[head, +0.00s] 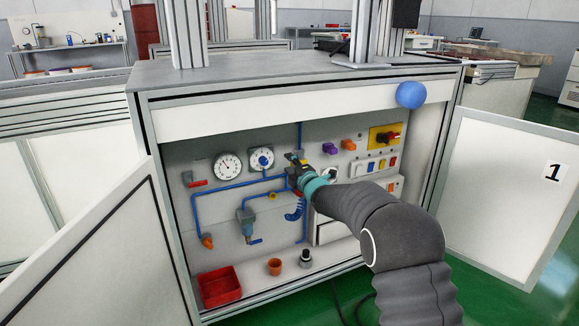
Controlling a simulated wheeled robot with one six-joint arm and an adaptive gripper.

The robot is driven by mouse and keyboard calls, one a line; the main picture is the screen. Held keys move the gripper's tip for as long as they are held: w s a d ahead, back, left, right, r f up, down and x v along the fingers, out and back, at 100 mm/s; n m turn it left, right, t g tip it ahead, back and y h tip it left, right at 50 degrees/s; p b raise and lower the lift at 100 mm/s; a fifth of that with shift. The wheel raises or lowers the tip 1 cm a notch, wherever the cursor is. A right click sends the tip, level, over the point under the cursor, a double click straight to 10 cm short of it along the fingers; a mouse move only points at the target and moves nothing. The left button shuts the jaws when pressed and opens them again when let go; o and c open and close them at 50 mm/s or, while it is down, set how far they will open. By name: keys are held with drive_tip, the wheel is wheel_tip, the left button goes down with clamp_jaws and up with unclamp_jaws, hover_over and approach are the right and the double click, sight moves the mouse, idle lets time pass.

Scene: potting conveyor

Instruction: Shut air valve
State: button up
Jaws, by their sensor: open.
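An open white cabinet (300,95) holds a panel with blue air lines. A red lever (197,183) lies roughly level beside a grey fitting at the panel's left, near the blue line (194,212). A small yellow fitting (272,196) sits on the line near the middle. I cannot tell for sure which of these is the air valve. My gripper (295,160) is in front of the panel, right of the white dial (261,158). It is open, seems empty, and hides part of the panel and lines behind it.
Two cabinet doors stand open, left (85,260) and right (500,190). A gauge (227,165), purple knob (329,148) and red switch on yellow (385,137) are on the panel. A red bin (220,287) and orange cup (274,266) stand below. A blue ball (411,95) shows upper right.

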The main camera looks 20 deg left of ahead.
drive_tip(key=v, duration=1.2)
idle(0.4)
